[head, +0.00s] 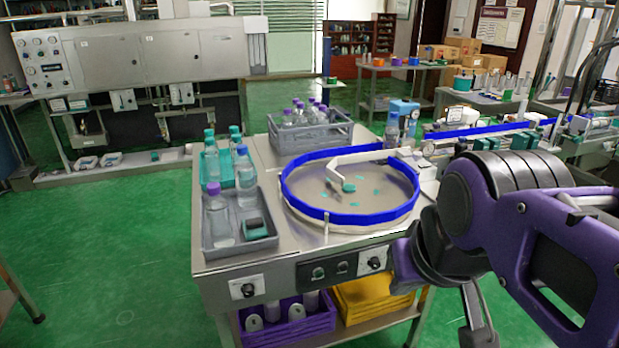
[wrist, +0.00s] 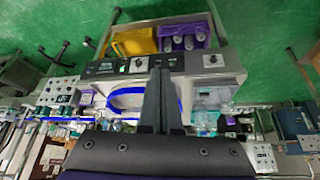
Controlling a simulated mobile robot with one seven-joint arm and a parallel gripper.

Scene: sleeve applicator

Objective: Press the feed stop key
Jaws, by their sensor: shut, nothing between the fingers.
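The feed table's front edge carries a dark key panel (head: 329,270) with two small dark keys, a left key (head: 318,273) and a right key (head: 342,267). I cannot read their labels, so I cannot tell which is the feed stop key. My gripper shows in the wrist view (wrist: 160,72), its two dark fingers together and empty. In that upside-down view the fingertips overlap the table front between two white knob plates and partly hide the panel. In the head view my gripper hangs low at the right, apart from the keys.
White knob plates, left (head: 248,288) and right (head: 373,260), flank the keys. A round turntable with a blue rim (head: 350,218) and a grey bottle tray (head: 240,243) are on top. A purple crate (head: 288,325) and a yellow bin (head: 372,300) sit below.

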